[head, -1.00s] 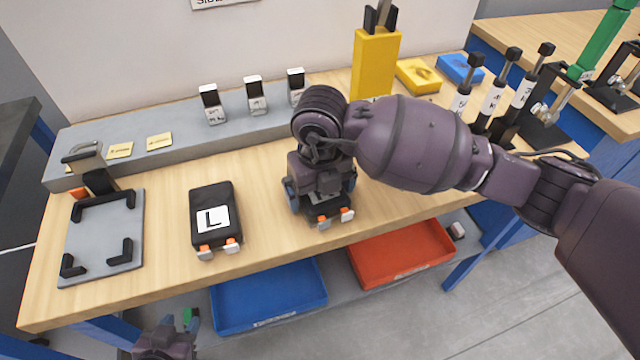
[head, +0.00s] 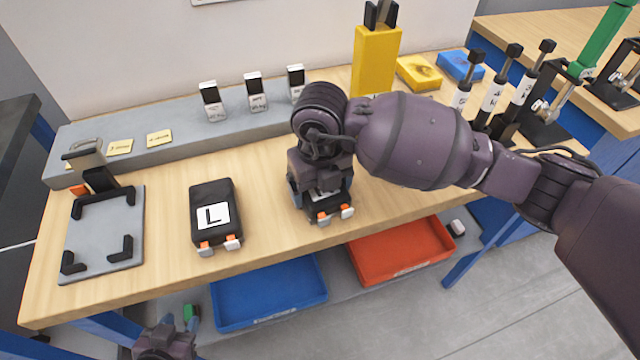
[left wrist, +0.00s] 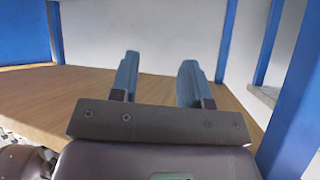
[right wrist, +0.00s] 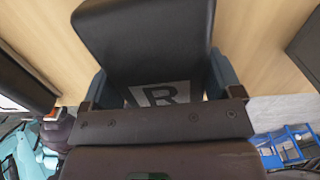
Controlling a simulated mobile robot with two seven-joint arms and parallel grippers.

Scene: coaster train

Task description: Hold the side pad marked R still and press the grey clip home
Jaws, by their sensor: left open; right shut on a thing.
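The side pad marked R (right wrist: 150,40) is a black block with a white R label (right wrist: 166,94). My right gripper (head: 322,192) is shut on its sides, one finger along each edge, and covers most of it in the head view. The pad is at the front edge of the bench. Two small clips with orange parts and pale grey ends (head: 347,212) stick out of its front edge; I cannot tell how far in they sit. My left gripper (left wrist: 158,80) is open and empty. Its hand (head: 165,346) shows at the bottom of the head view, below and left of the pad.
A matching pad marked L (head: 195,215) lies left of it on the bench. A grey fixture plate (head: 100,235) with black corner stops stands at far left. Blue (head: 265,292) and red (head: 400,255) trays sit below the bench edge. A yellow block (head: 375,60) stands behind.

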